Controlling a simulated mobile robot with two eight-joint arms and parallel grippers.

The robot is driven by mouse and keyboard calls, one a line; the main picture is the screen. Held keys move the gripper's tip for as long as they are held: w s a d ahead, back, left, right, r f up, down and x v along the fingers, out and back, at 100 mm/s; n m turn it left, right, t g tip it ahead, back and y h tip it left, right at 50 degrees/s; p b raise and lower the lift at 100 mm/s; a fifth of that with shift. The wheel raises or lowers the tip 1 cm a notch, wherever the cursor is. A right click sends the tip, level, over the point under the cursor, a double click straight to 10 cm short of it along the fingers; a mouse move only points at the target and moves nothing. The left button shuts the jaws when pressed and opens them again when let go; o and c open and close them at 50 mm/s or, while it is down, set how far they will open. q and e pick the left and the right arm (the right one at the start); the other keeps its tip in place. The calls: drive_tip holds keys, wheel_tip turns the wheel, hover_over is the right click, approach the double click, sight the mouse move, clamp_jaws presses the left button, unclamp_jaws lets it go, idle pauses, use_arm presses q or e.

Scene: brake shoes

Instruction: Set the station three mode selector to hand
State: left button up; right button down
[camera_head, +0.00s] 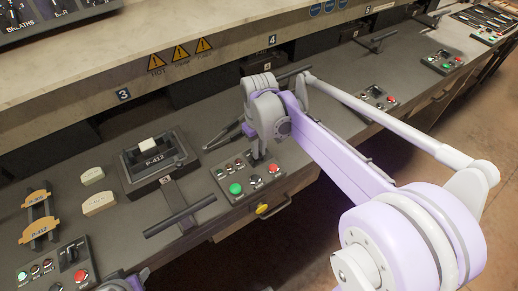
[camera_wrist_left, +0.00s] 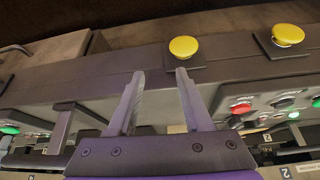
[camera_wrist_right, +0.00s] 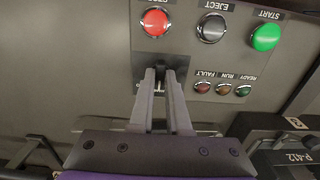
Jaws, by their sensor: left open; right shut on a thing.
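The station three control panel (camera_head: 246,178) carries a green button, a red button and a dark button. My right gripper (camera_head: 258,158) comes down on its back edge and covers the mode selector in the head view. In the right wrist view the right gripper's fingers (camera_wrist_right: 162,76) are shut on the dark selector handle (camera_wrist_right: 161,86), beside the red button (camera_wrist_right: 155,22). The handle is mostly hidden between the fingers, and I cannot read its position. My left gripper (camera_wrist_left: 160,76) is open and empty in the left wrist view, near the bench's front edge.
A black fixture marked P-412 (camera_head: 154,158) sits left of the panel, with a dark bar handle (camera_head: 180,216) in front. Tan brake shoes (camera_head: 40,196) lie farther left. A yellow button (camera_head: 262,209) is on the bench front below the panel.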

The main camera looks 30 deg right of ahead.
idle(0.3)
drive_tip(key=c, duration=0.9)
unclamp_jaws()
wheel_tip(320, 180, up, 11)
drive_tip(key=shift+f+p, duration=0.1)
drive_tip(key=shift+p, duration=0.25)
